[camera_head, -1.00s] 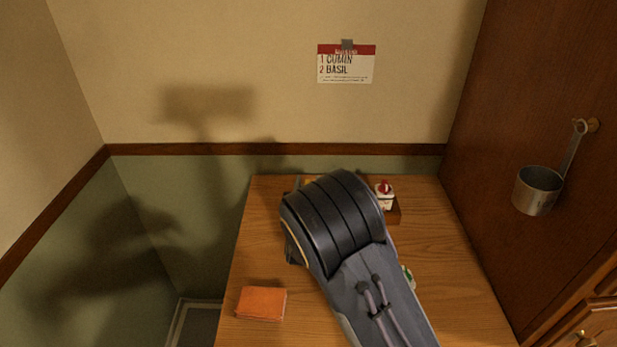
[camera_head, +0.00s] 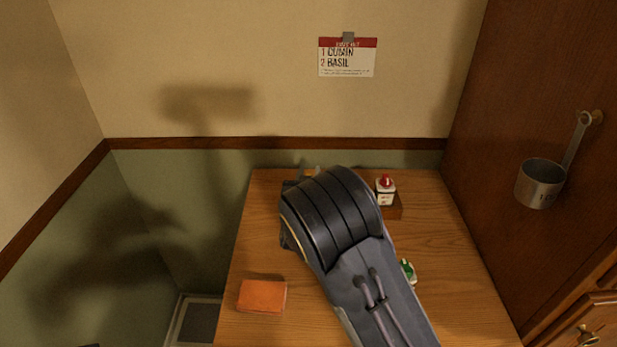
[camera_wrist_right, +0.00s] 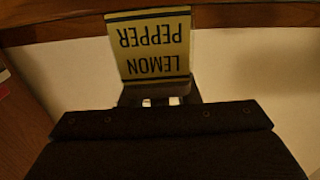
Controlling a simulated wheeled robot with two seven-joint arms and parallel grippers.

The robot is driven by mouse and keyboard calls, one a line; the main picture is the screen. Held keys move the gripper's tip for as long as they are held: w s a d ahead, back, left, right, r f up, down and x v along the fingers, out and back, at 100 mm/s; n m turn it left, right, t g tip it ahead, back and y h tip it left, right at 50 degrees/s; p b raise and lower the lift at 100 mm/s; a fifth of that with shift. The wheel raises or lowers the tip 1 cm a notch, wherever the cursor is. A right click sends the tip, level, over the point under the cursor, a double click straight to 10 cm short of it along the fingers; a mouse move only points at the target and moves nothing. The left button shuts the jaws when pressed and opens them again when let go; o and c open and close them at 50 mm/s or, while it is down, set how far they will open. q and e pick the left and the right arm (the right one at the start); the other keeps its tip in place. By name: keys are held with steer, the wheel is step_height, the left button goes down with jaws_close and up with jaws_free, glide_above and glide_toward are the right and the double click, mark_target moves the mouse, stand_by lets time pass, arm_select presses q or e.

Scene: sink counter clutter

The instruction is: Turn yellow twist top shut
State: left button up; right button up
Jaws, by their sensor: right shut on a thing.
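My right gripper (camera_wrist_right: 160,97) is shut at the top end of a container with a pale yellow "LEMON PEPPER" label (camera_wrist_right: 152,47), which appears upside down in the right wrist view. The fingers hide nearly all of what they hold, so the yellow twist top and how far it is turned cannot be made out. In the head view my right forearm and wrist cover the gripper. Only a small orange-yellow patch (camera_head: 310,172) shows behind the wrist at the counter's back edge. My left gripper is not in view.
A white bottle with a red top (camera_head: 385,190) stands by a brown block, right of my wrist. A green-and-white item (camera_head: 407,271) is partly behind my forearm. An orange block (camera_head: 262,296) lies at the front left of the wooden counter (camera_head: 455,290). A metal cup (camera_head: 540,184) hangs on the right.

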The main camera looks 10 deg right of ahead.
steer(key=o, duration=0.6)
steer(key=shift+s, duration=0.1)
steer(key=shift+s+a, duration=0.1)
steer(key=shift+s, duration=0.2)
steer(key=b+v, duration=0.1)
steer(key=v, duration=0.6)
steer(key=shift+b, duration=0.35)
steer(key=shift+r, duration=0.1)
